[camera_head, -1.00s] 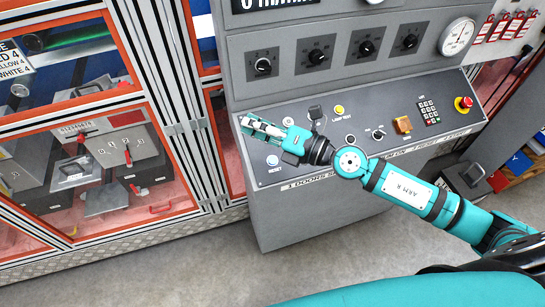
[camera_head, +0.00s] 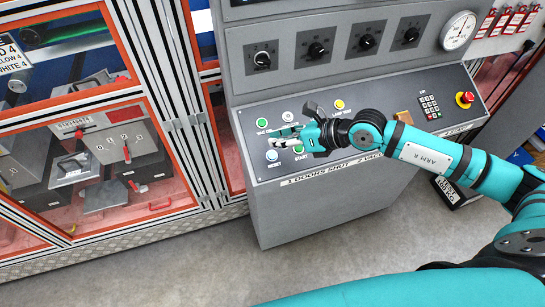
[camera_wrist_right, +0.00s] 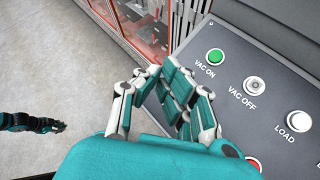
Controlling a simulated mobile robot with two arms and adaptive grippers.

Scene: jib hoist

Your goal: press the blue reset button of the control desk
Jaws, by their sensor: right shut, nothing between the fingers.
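The blue reset button (camera_head: 272,155) sits at the lower left of the control desk (camera_head: 262,172), above its RESET label in the head view. My right gripper (camera_head: 277,141) is shut and empty over the desk's left part. Its fingertips appear just above and right of the button in the picture; I cannot tell the gap or whether they touch it. In the right wrist view the shut fingers (camera_wrist_right: 178,98) are over the desk's edge, and the reset button is not visible. A teal and dark gripper (camera_wrist_right: 55,126), seemingly my left, shows small at the left there; its jaws are unclear.
Close by are the green VAC ON button (camera_head: 262,123), the VAC OFF button (camera_wrist_right: 254,87), the LOAD button (camera_wrist_right: 298,121) and the green START button (camera_head: 298,149). A red emergency stop (camera_head: 465,98) is at the far right. An orange-framed cabinet (camera_head: 150,100) stands left.

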